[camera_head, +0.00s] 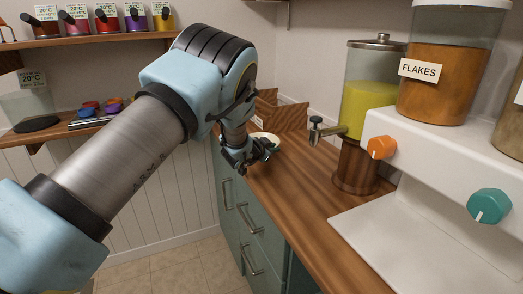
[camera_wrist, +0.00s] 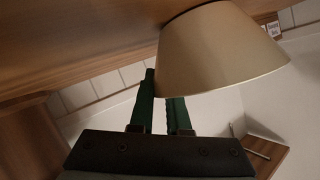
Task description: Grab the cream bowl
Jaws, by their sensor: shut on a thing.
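The cream bowl (camera_head: 268,138) shows as a pale rim at the far end of the wooden counter, partly hidden behind my gripper (camera_head: 246,160). In the wrist view the cream bowl (camera_wrist: 222,52) is large and close, its smooth outer wall at the fingertips. My gripper's two dark green fingers (camera_wrist: 162,100) reach up to the bowl's edge, and one fingertip goes out of sight behind it. The gripper is shut on the bowl at its rim. The bowl is at or close to the counter; I cannot tell whether it touches.
The wooden counter (camera_head: 300,195) runs toward me over teal drawers. A juice dispenser (camera_head: 367,95) with a tap stands to the right of the bowl. A white cereal dispenser (camera_head: 440,190) fills the right side. Wooden boxes (camera_head: 283,112) stand behind the bowl. Shelves hang at left.

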